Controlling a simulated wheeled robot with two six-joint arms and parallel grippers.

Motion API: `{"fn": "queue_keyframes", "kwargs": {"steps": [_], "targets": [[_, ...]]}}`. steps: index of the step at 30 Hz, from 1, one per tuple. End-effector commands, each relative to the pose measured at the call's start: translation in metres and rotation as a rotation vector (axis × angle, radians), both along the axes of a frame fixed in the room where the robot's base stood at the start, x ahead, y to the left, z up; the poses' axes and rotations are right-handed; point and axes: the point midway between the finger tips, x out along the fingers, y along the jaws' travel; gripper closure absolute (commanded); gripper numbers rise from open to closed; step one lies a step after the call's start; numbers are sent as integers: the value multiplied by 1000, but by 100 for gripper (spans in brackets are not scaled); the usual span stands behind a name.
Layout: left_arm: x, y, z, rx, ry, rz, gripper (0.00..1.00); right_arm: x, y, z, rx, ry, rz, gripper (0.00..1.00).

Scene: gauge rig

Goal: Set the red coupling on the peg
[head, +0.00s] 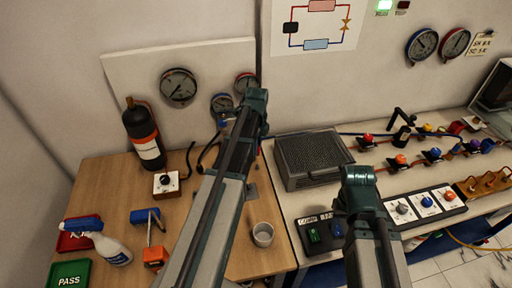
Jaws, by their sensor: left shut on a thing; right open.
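My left gripper (255,98) is at the end of the arm that reaches up the middle, in front of the gauge panel. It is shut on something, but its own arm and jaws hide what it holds. My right gripper (357,178) is open, over the right bench in front of the dark mesh-topped box. I cannot make out the red coupling for certain. A small red piece (457,128) lies far back on the right bench. A brown block with several upright metal parts (484,184) stands at the right edge; I cannot tell whether one is the peg.
A black cylinder with an orange band (144,135), a spray bottle (108,246) and a green PASS tray (70,274) are on the left wooden table. A cup (263,234) stands near its right edge. The mesh-topped box (312,157) and several valves crowd the right bench.

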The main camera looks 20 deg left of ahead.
Motion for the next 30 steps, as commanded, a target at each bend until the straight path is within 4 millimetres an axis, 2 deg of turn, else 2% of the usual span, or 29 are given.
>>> {"fn": "queue_keyframes", "kwargs": {"steps": [14,30], "targets": [[0,-1,-4,0,0,0,100,0,0,-4,0,0,0,50],[0,-1,-44,0,0,-1,100,0,0,-44,0,0,0,50]]}}
